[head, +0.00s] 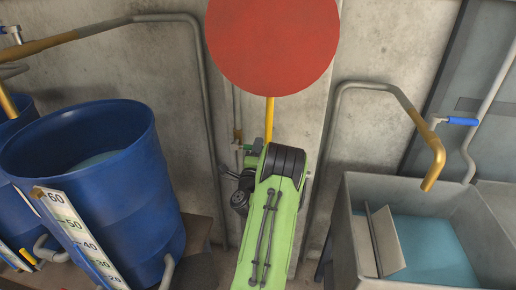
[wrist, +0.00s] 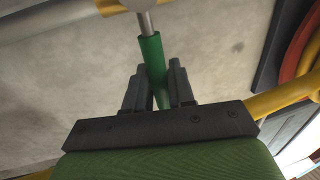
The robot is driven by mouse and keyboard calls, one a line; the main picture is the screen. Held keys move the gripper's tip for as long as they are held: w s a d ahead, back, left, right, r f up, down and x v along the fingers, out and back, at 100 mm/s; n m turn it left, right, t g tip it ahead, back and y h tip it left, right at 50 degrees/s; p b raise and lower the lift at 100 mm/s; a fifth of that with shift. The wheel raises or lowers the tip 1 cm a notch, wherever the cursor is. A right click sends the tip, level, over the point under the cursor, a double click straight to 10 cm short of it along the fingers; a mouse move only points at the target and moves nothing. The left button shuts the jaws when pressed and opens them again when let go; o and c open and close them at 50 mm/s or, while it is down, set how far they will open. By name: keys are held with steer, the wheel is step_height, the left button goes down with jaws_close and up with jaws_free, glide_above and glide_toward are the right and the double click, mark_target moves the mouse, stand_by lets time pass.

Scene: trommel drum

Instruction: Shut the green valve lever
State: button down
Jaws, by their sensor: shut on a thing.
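The green valve lever (wrist: 151,50) shows in the wrist view as a green sleeve on a metal rod, coming down from the top. My gripper (wrist: 157,73) has its two dark fingers on either side of the green sleeve and is shut on it. The sleeve's lower end passes down between the fingers toward the palm. In the head view, my green arm reaches toward the wall pipe below a red disc, and its dark joint hides most of the area around the gripper. I cannot tell the lever's exact angle to its pipe.
A red disc (head: 273,42) hangs on the wall above my arm. Blue barrels (head: 150,190) stand at left with a numbered scale (head: 78,232).

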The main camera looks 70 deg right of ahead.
steer(key=shift+f, duration=0.15)
steer(key=c, duration=1.1)
jaws_free()
